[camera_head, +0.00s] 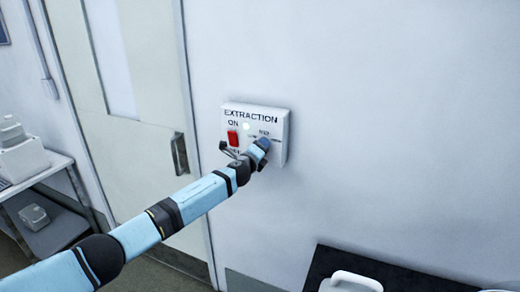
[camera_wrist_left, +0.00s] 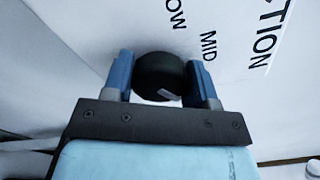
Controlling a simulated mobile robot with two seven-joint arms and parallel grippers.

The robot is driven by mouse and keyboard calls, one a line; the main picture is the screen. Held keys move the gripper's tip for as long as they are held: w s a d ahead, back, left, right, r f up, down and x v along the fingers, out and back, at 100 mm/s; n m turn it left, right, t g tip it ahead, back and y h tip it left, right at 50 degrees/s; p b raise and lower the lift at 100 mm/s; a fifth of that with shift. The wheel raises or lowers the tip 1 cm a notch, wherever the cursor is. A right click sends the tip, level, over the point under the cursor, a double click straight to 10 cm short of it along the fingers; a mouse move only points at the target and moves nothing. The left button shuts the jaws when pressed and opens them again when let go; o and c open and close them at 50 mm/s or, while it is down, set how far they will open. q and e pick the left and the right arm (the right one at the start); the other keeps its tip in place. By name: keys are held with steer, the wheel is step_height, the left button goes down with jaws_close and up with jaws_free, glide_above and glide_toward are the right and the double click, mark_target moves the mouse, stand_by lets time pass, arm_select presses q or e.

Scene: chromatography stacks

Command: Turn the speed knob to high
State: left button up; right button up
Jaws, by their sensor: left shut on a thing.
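A white control panel marked EXTRACTION (camera_head: 282,125) is fixed to the wall in the middle of the head view. A red switch (camera_head: 232,138) marked ON sits on its left side. The black round speed knob (camera_wrist_left: 160,75) shows in the left wrist view, with LOW and MID printed beside it and a pale mark on its lower face. My left gripper (camera_wrist_left: 160,82) has its two blue fingers on either side of the knob and is shut on it. In the head view my left gripper (camera_head: 262,144) covers the knob. My right gripper is not in view.
A door with a dark handle (camera_head: 180,154) is left of the panel. A grey trolley (camera_head: 62,160) with white equipment stands at the far left. A dark surface (camera_head: 400,272) with a white object (camera_head: 352,282) is at the bottom right. The wall right of the panel is clear.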

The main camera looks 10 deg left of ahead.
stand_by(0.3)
arm_select(q)
steer(key=o, duration=0.9)
steer(key=shift+s, duration=0.15)
steer(key=s+a, duration=0.1)
steer(key=s, duration=0.8)
steer(key=s+a, duration=0.1)
steer(key=s, duration=0.3)
steer(key=shift+s+a+b, duration=0.2)
steer(key=shift+a+b, duration=0.1)
steer(key=shift+b, duration=0.1)
